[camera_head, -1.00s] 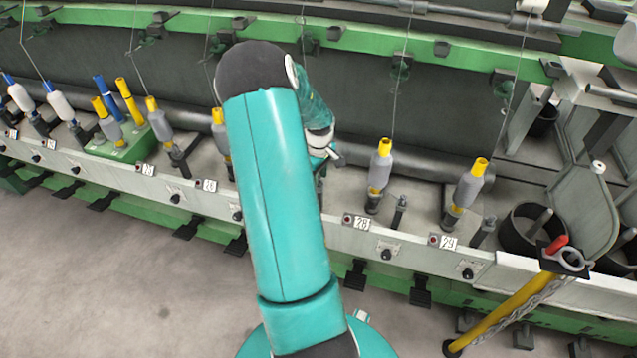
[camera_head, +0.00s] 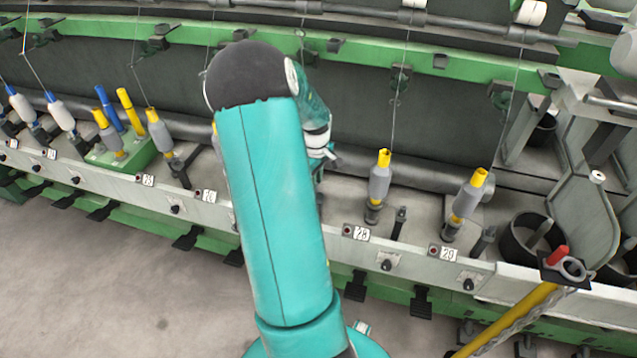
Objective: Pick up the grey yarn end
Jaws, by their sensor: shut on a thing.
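My gripper (camera_head: 325,153) shows only in part beside the teal arm, in front of the spinning frame and left of the spindle by label 28. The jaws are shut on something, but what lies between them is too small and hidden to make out. Grey yarn bobbins with yellow tops stand upright on the rail: one near label 28 (camera_head: 380,181), one near label 29 (camera_head: 466,200), one at the left (camera_head: 160,135). Thin yarn strands run up from these bobbins. No loose grey yarn end can be told apart.
A green tray (camera_head: 137,153) holds several blue and yellow tubes and a grey bobbin at the left. A black bin (camera_head: 520,243) and a yellow bar (camera_head: 510,322) stand at the right. The white rail (camera_head: 405,252) crosses in front. The floor (camera_head: 90,270) is clear at the lower left.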

